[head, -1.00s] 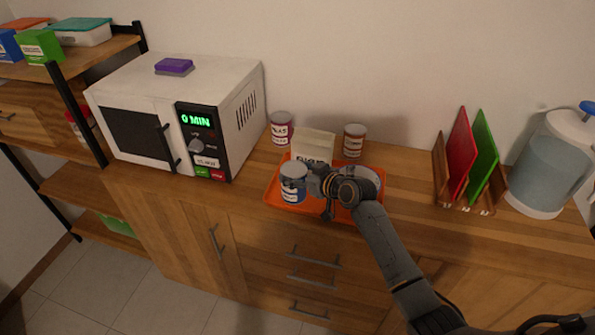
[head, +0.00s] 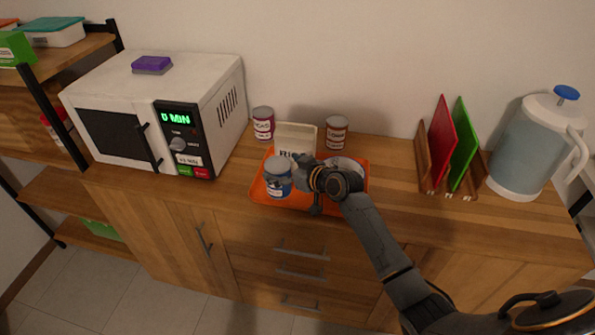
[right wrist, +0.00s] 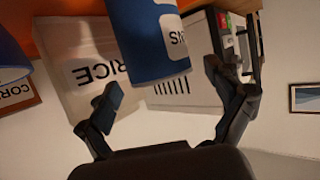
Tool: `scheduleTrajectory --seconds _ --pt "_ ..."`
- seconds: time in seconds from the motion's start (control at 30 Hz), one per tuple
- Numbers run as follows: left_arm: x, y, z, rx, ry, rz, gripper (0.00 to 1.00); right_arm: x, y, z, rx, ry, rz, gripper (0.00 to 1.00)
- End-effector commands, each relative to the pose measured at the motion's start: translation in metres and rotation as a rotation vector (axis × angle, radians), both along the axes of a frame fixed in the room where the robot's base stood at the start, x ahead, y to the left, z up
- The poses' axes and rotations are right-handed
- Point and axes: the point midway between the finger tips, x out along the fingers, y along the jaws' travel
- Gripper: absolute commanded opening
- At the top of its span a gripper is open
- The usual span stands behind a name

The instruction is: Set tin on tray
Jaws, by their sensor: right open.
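A blue tin (head: 278,180) with a grey top stands upright at the left front of the orange tray (head: 262,196) on the counter. My right gripper (head: 306,176) is just right of the tin, partly hiding the tray. In the right wrist view the gripper (right wrist: 168,90) is open, its fingers spread to either side of the blue tin (right wrist: 150,40); I cannot tell whether they touch it. My left gripper is not in view.
A rice bag (head: 295,138) stands behind the tin. Two dark red tins, one left (head: 263,124) and one right (head: 336,133), stand behind the tray. A white dish (head: 347,163) is partly hidden by my arm. A microwave (head: 150,95) is left; a board rack (head: 425,165) and jug (head: 535,150) are right.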

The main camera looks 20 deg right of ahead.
Motion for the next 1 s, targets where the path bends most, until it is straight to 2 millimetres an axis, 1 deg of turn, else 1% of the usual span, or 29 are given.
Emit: scheduleTrajectory --seconds 0.4,0.53,0.7,1.0 --pt "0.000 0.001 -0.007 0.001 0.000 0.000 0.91 -0.068 -0.027 0.028 -0.005 0.000 0.002 0.92" --pt "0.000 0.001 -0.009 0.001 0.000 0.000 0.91 -0.084 -0.034 0.035 -0.003 0.001 0.001 0.92" --pt "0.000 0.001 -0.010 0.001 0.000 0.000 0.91 -0.094 -0.038 0.041 -0.002 0.000 0.001 0.92" --pt "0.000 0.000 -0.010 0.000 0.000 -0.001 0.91 -0.095 -0.038 0.042 -0.001 0.001 0.000 0.92"
